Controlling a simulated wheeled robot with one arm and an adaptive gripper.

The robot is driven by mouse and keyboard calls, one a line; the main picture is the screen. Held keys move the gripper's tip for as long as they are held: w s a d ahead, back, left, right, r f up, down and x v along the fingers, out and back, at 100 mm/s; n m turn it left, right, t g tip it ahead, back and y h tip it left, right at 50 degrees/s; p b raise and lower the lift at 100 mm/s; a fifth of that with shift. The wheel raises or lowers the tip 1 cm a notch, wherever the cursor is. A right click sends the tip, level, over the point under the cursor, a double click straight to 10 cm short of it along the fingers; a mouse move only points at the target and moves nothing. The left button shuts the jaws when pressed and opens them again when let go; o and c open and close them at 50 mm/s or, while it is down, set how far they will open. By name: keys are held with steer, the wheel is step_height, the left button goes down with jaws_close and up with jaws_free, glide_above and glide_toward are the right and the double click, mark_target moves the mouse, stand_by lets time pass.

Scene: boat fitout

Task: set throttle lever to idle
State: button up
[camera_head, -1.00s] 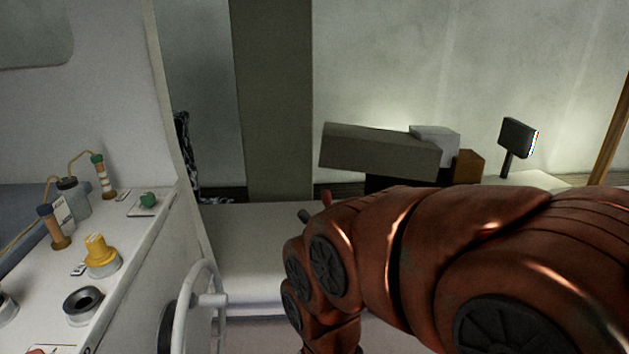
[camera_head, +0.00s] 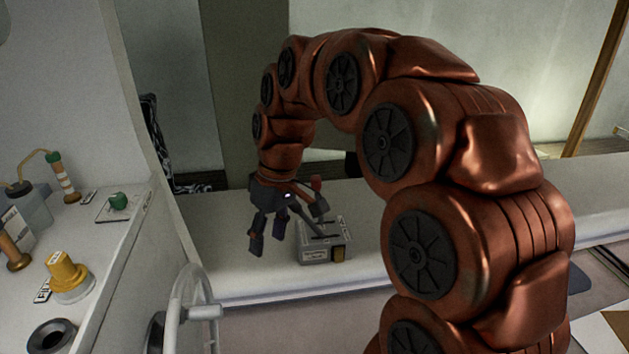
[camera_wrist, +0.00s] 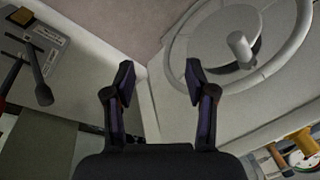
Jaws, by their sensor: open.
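The throttle unit is a small grey labelled box (camera_head: 312,256) on the white bench, right of my gripper in the head view. A dark lever (camera_head: 308,221) leans up and left from its top, and a red knob (camera_head: 316,184) shows above it. In the wrist view the box (camera_wrist: 45,38) is at upper left, with the dark round-ended lever (camera_wrist: 38,78) and part of a red one (camera_wrist: 8,82) at the edge. My gripper (camera_head: 267,237) hangs left of the box. Its fingers (camera_wrist: 160,82) are apart with nothing between them. Lever contact is not visible.
A white wheel (camera_head: 200,312) stands at lower left, close to my fingers in the wrist view (camera_wrist: 285,60). The left counter holds a yellow knob (camera_head: 66,272), a green knob (camera_head: 118,201) and bottles. The white bench (camera_head: 440,225) is clear to the right.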

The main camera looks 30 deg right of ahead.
steer(key=w+d+n+t, duration=0.1)
steer(key=w+d, duration=0.4)
steer(key=w, duration=0.4)
steer(key=n+t, duration=0.3)
glide_above(316, 176)
steer(key=s+d, duration=0.2)
step_height(316, 176, down, 3)
steer(key=shift+a+p+x, duration=0.15)
steer(key=shift+p+x, duration=0.2)
steer(key=shift+x, duration=1.55)
steer(key=shift+a+p+x, duration=0.2)
steer(key=shift+p+x, duration=0.1)
steer(key=shift+x, duration=1.6)
steer(key=shift+s, duration=0.1)
jaws_close()
